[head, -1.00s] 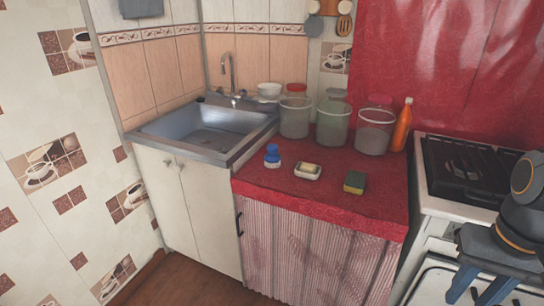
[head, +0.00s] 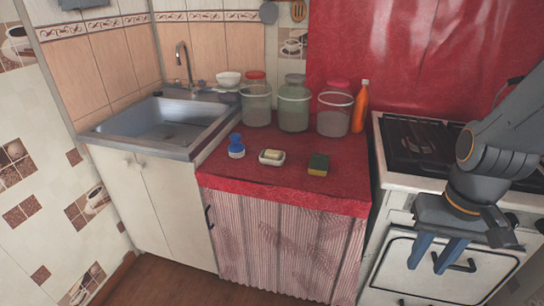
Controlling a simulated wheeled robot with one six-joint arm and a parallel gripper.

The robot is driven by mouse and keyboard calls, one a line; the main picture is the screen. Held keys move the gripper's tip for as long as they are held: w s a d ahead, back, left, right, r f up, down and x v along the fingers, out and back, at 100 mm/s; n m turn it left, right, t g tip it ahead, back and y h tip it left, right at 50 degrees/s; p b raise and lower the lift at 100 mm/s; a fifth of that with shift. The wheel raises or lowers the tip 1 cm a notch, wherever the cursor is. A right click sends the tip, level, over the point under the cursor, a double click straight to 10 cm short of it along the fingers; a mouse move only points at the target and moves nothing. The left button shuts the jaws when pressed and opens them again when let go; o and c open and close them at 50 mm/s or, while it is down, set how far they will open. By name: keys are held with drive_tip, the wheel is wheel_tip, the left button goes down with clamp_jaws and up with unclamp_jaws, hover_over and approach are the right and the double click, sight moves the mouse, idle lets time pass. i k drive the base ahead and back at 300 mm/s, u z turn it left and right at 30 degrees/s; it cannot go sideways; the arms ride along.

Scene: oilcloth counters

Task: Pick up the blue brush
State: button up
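The blue brush (head: 236,146) stands on the red oilcloth counter (head: 288,186), near its left edge by the sink. It has a blue knobbed handle on top and a pale lower part. My gripper (head: 434,264) hangs at the lower right, in front of the stove, well to the right of the brush. Its two blue fingers point down and stand apart with nothing between them.
Right of the brush are a soap dish with soap (head: 272,157) and a green-yellow sponge (head: 318,165). Several jars, including a red-lidded one (head: 335,112), and an orange bottle (head: 361,107) stand behind. The sink (head: 165,122) is left, the stove (head: 425,150) right.

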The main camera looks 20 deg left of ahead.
sight(236, 148)
drive_tip(key=u, duration=2.6)
drive_tip(key=i, duration=2.3)
drive_tip(key=z, duration=1.35)
